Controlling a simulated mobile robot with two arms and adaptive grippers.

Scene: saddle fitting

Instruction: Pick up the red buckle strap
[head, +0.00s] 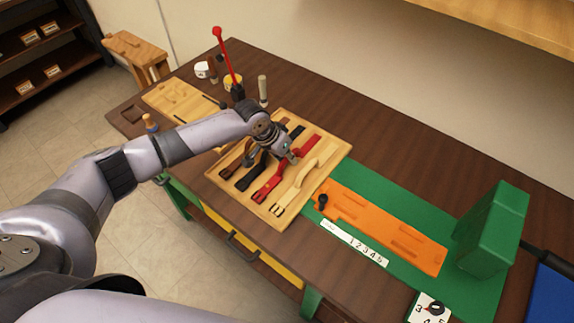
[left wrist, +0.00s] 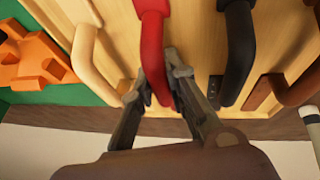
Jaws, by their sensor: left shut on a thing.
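The red buckle strap (head: 266,187) lies in the wooden tray (head: 337,162), its buckle end toward the front and its other end toward the back right. My left gripper (head: 294,157) reaches down over it. In the left wrist view my left gripper (left wrist: 160,85) is shut on the red strap (left wrist: 151,38), one finger on each side. My gripper and wrist hide the middle of the strap in the head view. I cannot tell whether it is clear of the tray. My right gripper is not in view.
A black strap (head: 246,180) and a cream strap (head: 287,199) flank the red one closely. An orange board (head: 390,232) on a green mat lies to the right, with a green block (head: 492,228) beyond. A red-topped upright lever (head: 226,55) stands behind my arm.

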